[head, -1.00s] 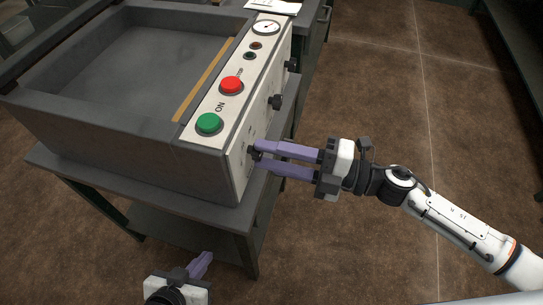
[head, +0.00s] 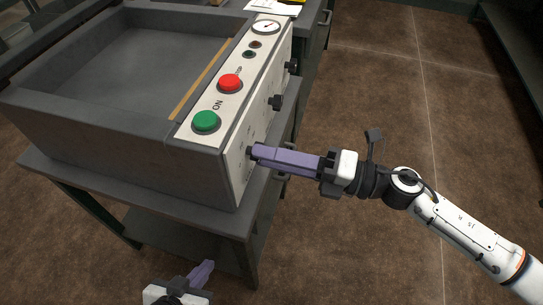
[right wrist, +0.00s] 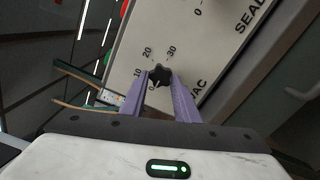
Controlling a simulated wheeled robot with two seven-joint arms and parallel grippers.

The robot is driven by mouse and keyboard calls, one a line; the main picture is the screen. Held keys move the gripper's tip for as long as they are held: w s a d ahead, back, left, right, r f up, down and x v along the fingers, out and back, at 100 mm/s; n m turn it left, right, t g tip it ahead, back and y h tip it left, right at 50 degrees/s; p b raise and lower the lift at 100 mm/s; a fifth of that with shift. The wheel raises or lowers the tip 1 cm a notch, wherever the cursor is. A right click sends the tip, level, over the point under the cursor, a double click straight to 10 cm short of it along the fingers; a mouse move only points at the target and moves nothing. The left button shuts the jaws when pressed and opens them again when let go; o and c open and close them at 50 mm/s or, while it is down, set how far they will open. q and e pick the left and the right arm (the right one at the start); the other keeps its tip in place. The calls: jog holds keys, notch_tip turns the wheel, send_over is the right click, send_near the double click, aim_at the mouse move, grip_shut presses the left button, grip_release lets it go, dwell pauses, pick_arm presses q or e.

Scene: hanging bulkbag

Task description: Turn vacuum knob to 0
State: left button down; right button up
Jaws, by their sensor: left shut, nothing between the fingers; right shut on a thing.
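The vacuum knob (right wrist: 160,76) is small, dark and lobed. It sits on the white side panel of the machine (head: 238,165), beside the letters VAC and a scale of 0, 10, 20 and 30. My right gripper (head: 256,152) reaches it from the right, its purple fingers shut on the knob. In the right wrist view the fingers (right wrist: 164,88) are on both sides of the knob. I cannot clearly tell which number the knob points to. In the head view the fingers mostly hide the knob. My left gripper (head: 207,268) is shut and empty at the bottom, below the machine.
Two more dark knobs, a nearer one (head: 276,102) and a farther one (head: 291,67), stick out of the same panel. A green button (head: 206,122), a red button (head: 230,84) and a gauge (head: 266,27) are on top. The floor at right is clear.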

jog(key=o, duration=1)
jog(key=shift+o, duration=0.2)
jog(key=b+v, duration=0.1)
jog(key=v, duration=0.9)
jog(key=shift+d+r, duration=0.1)
jog(key=shift+d, duration=0.05)
